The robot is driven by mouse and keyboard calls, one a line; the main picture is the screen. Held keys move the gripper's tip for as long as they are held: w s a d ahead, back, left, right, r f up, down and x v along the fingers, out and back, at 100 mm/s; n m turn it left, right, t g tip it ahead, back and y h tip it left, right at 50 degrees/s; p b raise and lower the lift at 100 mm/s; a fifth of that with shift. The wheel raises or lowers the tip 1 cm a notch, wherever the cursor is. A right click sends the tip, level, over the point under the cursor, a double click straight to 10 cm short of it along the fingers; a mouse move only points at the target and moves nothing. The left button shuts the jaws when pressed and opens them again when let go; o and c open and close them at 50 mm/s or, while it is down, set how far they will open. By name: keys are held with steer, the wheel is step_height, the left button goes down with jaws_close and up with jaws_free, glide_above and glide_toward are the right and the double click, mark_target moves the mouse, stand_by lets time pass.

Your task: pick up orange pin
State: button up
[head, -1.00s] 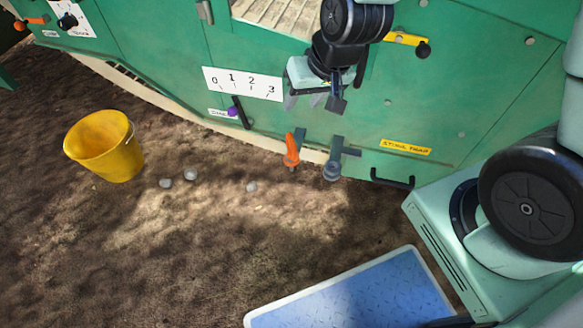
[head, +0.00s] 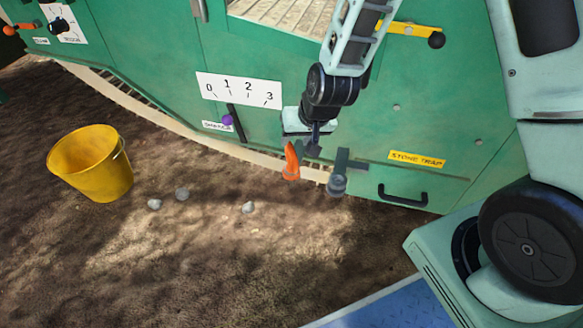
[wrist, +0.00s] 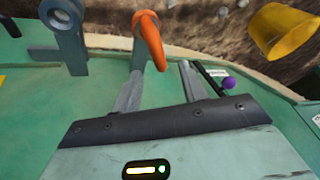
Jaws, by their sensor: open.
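The orange pin (head: 291,162) stands at the lower edge of the green machine in the head view, left of a grey bracket with a round end (head: 338,178). My gripper (head: 303,148) is close beside and above the pin there, partly hidden by my wrist. Nothing is held.
The machine panel (head: 455,115) stands close behind my gripper. A black handle (head: 403,195) and a purple-knobbed lever (head: 228,119) flank the pin.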

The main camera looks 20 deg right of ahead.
mark_target(293, 149)
steer(key=shift+s+b+x, duration=0.2)
steer(key=shift+b+x, duration=0.75)
steer(key=shift+x, duration=0.6)
steer(key=shift+s+b+x, duration=0.2)
steer(key=shift+b+x, duration=0.7)
steer(key=shift+x, duration=0.6)
steer(key=shift+f, duration=0.1)
jaws_close()
